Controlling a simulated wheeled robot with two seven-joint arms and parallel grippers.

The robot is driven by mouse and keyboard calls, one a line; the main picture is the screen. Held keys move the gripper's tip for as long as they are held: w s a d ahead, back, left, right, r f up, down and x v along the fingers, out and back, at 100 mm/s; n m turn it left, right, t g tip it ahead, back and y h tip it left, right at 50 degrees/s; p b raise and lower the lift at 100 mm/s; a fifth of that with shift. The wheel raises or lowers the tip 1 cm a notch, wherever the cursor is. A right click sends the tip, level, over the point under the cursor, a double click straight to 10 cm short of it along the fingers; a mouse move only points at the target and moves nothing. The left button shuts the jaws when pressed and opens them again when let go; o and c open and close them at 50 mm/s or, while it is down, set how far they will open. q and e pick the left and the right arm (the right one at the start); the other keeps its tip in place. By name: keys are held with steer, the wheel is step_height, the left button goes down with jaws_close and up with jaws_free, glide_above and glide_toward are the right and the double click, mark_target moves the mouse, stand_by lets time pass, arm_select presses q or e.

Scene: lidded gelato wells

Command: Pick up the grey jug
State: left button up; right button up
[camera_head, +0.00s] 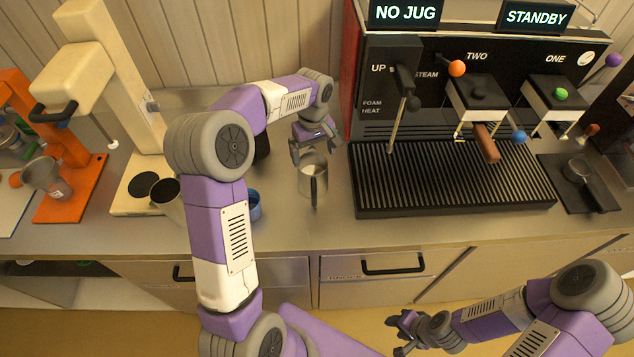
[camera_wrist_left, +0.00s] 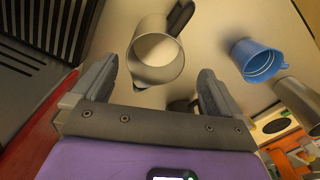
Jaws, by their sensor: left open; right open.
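The grey jug (camera_head: 309,184) stands upright on the counter, left of the drip tray, with its dark handle towards me. In the left wrist view the jug (camera_wrist_left: 156,60) lies ahead of the fingers, its open rim facing the camera. My left gripper (camera_head: 316,150) is open and empty, just behind and above the jug. In the left wrist view the left gripper (camera_wrist_left: 157,72) has one finger to each side of the jug's rim. Contact cannot be told. My right gripper (camera_head: 404,334) is open and empty, low in front of the counter.
A blue jug (camera_wrist_left: 257,62) stands near the grey jug, partly hidden by my left arm in the head view. A metal cup (camera_head: 168,201) sits by the cream grinder (camera_head: 128,80). The espresso machine's ribbed drip tray (camera_head: 450,185) is at right. The counter front is clear.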

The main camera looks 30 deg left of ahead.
arm_select(q)
step_height(320, 180, down, 9)
steer(key=shift+w+d+f+b, duration=0.1)
steer(key=shift+w+d+b, duration=0.05)
steer(key=shift+b, duration=0.5)
steer(key=c, duration=0.8)
step_height(320, 180, up, 10)
steer(key=p, duration=0.1)
